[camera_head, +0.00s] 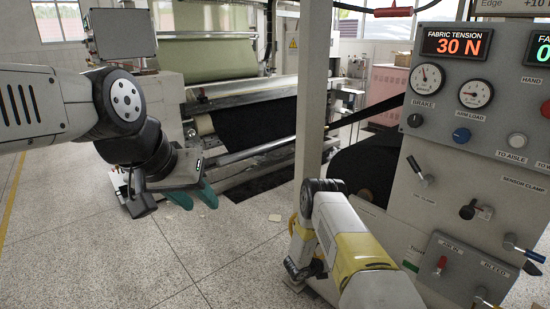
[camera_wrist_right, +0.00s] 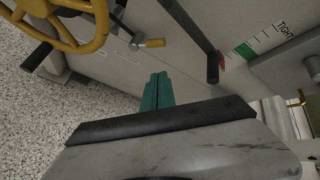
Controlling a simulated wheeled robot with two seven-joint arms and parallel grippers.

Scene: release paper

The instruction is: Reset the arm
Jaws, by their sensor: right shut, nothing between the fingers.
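My left gripper (camera_head: 198,198) hangs over the open floor at the left of the head view. Its two teal fingers show apart with nothing between them. My right arm (camera_head: 345,240) reaches in from the bottom toward the grey control panel (camera_head: 440,205); its fingers cannot be made out clearly in the head view. In the right wrist view, my right gripper (camera_wrist_right: 157,92) has its teal fingers together and empty. They point toward the pale machine side, near a black lever (camera_wrist_right: 212,68) and a crank with a wooden-looking knob (camera_wrist_right: 154,43).
A yellow handwheel (camera_wrist_right: 75,25) is at the upper left of the right wrist view. The panel carries gauges (camera_head: 475,94), knobs and levers. A grey post (camera_head: 313,100) stands left of it. A fabric machine (camera_head: 250,110) is behind. The speckled floor (camera_head: 110,260) at left is clear.

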